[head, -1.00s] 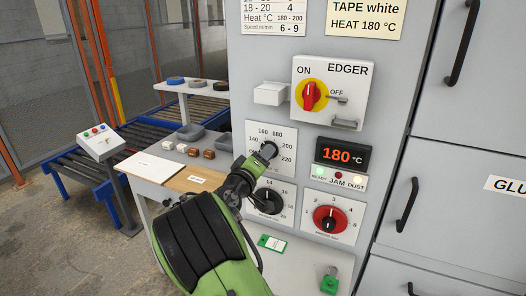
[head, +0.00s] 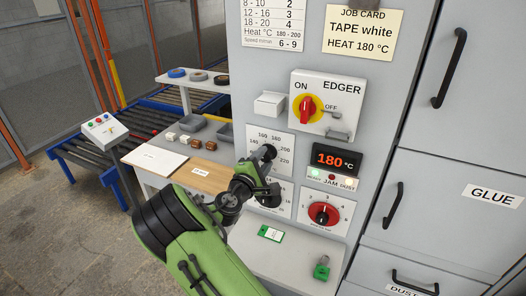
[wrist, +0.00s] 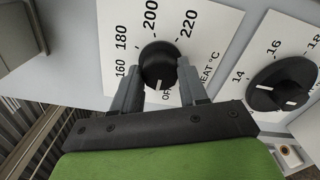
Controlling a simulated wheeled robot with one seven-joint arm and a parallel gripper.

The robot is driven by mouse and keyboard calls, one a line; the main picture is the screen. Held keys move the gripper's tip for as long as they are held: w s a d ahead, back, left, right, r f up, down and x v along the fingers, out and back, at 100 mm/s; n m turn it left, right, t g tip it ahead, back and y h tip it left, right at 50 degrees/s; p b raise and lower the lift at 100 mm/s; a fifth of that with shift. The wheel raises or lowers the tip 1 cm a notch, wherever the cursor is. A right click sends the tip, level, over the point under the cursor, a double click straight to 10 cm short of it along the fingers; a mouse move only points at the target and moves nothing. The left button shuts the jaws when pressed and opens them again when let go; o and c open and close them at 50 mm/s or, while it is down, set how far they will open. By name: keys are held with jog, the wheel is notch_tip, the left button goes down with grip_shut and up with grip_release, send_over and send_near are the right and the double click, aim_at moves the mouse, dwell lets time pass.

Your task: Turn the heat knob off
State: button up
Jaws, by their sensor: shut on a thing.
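The heat knob (wrist: 158,62) is a round black knob on a white dial plate marked 160 to 220. It sits between the two grey fingers of my gripper (wrist: 160,82), which is shut on it. A white mark on the knob's near edge points down, toward partly hidden letters beginning "OF". In the head view the knob (head: 269,151) shows at the tip of my gripper (head: 261,160), on the machine's grey front. My gripper hides the lower part of its dial plate.
Below are a second black dial (wrist: 282,84) and a red knob (head: 323,213). A red main switch (head: 307,108) is above right, near the orange 180 °C display (head: 335,158). A side table (head: 206,178) with small blocks stands at left.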

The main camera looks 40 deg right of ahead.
jog(key=n+p, duration=0.3)
jog(key=shift+r, duration=0.1)
jog(key=shift+n+p, duration=0.7)
jog(key=shift+p, duration=0.05)
jog(key=o, duration=1.1)
jog(key=shift+c, duration=0.2)
jog(key=shift+a, duration=0.1)
jog(key=b+v, duration=0.1)
jog(key=v, duration=1.4)
jog(key=shift+s+a, duration=0.2)
jog(key=shift+s, duration=0.05)
